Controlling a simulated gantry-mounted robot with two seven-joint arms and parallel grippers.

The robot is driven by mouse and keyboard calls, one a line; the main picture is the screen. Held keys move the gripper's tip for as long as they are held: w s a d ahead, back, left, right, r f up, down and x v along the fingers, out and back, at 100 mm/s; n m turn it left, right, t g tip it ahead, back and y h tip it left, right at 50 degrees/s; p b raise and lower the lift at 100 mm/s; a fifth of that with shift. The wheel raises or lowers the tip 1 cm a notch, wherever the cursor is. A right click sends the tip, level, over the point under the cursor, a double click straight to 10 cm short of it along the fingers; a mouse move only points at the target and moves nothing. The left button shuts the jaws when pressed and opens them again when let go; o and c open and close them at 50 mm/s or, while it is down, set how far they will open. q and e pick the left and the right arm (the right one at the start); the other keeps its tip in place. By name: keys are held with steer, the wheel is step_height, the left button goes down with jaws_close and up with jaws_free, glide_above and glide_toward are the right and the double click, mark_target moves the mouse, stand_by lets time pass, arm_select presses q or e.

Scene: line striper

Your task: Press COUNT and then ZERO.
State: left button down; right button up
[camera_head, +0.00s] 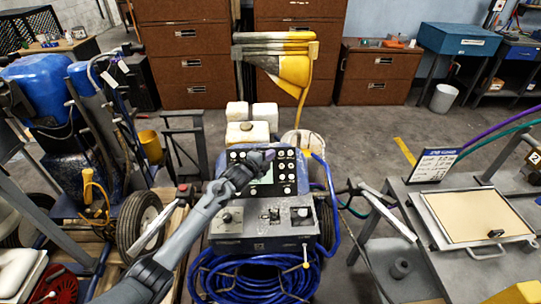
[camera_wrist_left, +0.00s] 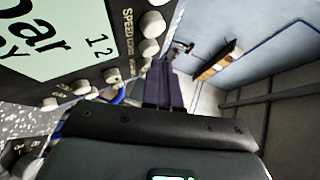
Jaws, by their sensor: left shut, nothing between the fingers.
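The line striper's black control panel (camera_head: 283,183) stands in the middle of the head view, with rows of round pale buttons and a small greenish screen. My left gripper (camera_head: 267,155) is shut and empty, in front of the upper part of the panel, hiding part of the screen. In the left wrist view the shut dark fingers (camera_wrist_left: 163,68) lie just right of the panel's button column, in picture terms; contact cannot be told. The screen (camera_wrist_left: 45,35) shows large dark text and "12". One label reads SPEED; COUNT and ZERO are not legible. My right gripper is not in view.
Below the panel is a grey box (camera_head: 250,243) with knobs and a switch. A coiled blue hose (camera_head: 255,283) lies beneath it, and a blue hose rises at its right. Wheeled equipment stands at left.

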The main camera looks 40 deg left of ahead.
arm_select(q)
steer(key=shift+w+a+f+b, duration=0.25)
steer(key=shift+f+b, duration=0.2)
stand_by(0.8)
steer(key=shift+r, duration=0.1)
stand_by(0.3)
steer(key=shift+s+d+r+p, duration=0.2)
steer(key=shift+r+p, duration=0.2)
steer(key=shift+p, duration=0.3)
steer(key=shift+s+d+r+p, duration=0.1)
steer(key=shift+s+r+p, duration=0.1)
steer(key=shift+p, duration=0.2)
steer(key=shift+d+r, duration=0.1)
